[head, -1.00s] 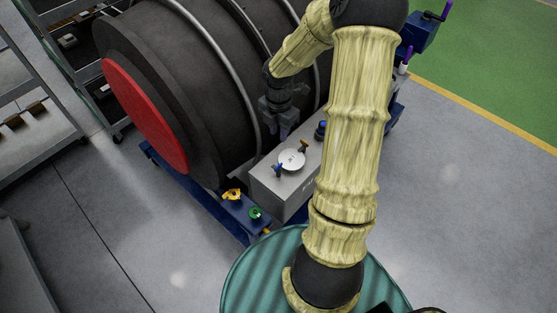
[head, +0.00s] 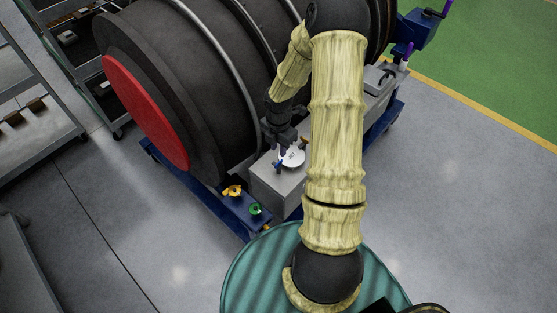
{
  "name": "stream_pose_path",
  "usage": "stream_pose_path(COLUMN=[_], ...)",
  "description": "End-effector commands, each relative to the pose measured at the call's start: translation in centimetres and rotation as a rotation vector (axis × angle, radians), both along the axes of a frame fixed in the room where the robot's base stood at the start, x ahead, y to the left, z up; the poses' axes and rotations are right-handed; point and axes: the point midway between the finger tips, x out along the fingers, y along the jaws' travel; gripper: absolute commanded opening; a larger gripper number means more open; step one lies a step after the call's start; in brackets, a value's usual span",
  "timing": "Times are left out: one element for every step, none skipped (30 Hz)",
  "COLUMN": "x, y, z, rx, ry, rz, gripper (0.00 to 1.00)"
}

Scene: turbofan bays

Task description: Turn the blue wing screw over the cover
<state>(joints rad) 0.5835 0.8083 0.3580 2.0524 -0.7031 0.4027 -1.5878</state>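The round white cover (head: 293,158) lies on top of the grey box (head: 275,188) beside the engine. The blue wing screw (head: 279,168) stands at the cover's left edge. An orange-brown wing screw (head: 304,142) stands at its far right edge. My gripper (head: 281,153) points down just above and behind the blue wing screw, over the left part of the cover. The fingers are small and dark here, and I cannot tell whether they touch the screw or how far apart they are.
The large dark engine (head: 195,80) with a red end disc (head: 147,113) fills the back left. A yellow knob (head: 232,191) and a green knob (head: 255,209) sit on the blue stand at the box's left. My arm hides the box's right part.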

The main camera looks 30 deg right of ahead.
Motion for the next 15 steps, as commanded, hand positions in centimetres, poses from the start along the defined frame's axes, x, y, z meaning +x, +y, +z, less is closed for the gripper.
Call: stream_pose_path(x=[0.0,0.0,0.0,-0.1,-0.1,0.0,0.0,-0.1,-0.1,0.0,0.0,0.0,0.0,0.0,0.0], y=[0.1,0.1,0.1,0.1,0.1,0.1,0.1,0.1,0.1,0.0,0.0,0.0,0.0,0.1,0.0], z=[-1.0,-1.5,-2.2,-2.7,-3.2,-3.9,-4.4,-5.0,-5.6,-6.0,-6.4,-6.9,-7.2,-7.5,-7.8], rx=[0.001,0.001,0.001,0.001,0.001,0.001,0.001,0.001,0.0,0.0,0.001,0.0,0.0,0.001,0.001], ry=[0.004,0.003,0.004,0.004,0.004,0.004,0.004,0.004,0.003,0.003,0.001,0.002,0.002,0.001,0.0], rz=[0.002,0.002,0.002,0.002,0.002,0.003,0.002,0.002,0.002,0.001,0.0,-0.001,0.0,0.001,0.001], gripper=[0.26,0.26,0.26,0.26,0.26,0.26,0.26,0.26,0.26,0.26,0.26,0.26,0.26,0.26,0.26])
